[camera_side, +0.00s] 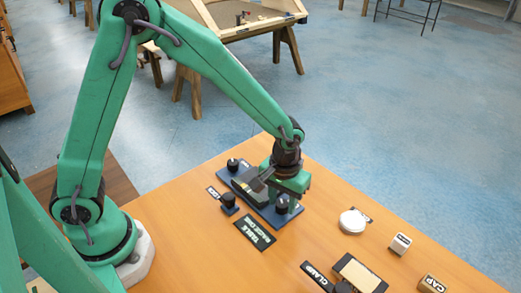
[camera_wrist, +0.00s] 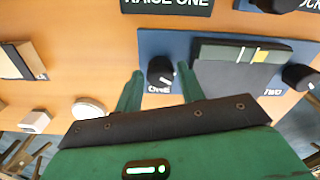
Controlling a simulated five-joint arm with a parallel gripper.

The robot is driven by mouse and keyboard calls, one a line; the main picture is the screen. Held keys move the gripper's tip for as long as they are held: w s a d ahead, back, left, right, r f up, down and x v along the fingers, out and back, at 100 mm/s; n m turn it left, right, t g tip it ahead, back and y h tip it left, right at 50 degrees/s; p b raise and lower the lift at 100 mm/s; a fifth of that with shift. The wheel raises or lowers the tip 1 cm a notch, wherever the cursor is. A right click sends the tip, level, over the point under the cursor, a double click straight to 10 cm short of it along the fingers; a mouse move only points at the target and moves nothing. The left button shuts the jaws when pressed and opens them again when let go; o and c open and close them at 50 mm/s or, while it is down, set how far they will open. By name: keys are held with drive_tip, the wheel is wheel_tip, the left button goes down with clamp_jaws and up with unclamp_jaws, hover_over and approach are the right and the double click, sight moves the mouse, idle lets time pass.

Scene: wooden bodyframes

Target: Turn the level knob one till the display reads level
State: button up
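Level knob one (camera_wrist: 160,72) is a black knob with a pale mark, on a blue plate (camera_wrist: 150,42) labelled ONE in the wrist view. It also shows in the side view (camera_side: 282,204). My gripper (camera_wrist: 160,68) is open, with one green finger on each side of the knob and a visible gap at both sides. In the side view my gripper (camera_side: 285,190) is low over the knob. The level display (camera_wrist: 228,52) is a dark green strip with a white line and a yellow block right of that line. Knob two (camera_wrist: 300,77) is at the plate's other end.
A lock knob (camera_side: 228,201) and a table sign (camera_side: 254,234) stand beside the plate. A round white disc (camera_side: 352,221), a white block (camera_side: 400,243), a CAP block (camera_side: 432,284) and a clamp piece (camera_side: 358,274) lie to the right. Table between is clear.

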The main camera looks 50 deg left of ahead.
drive_tip(key=shift+f, duration=0.45)
drive_tip(key=c, duration=0.7)
drive_tip(key=shift+m, duration=1.7)
drive_tip(key=o, duration=0.7)
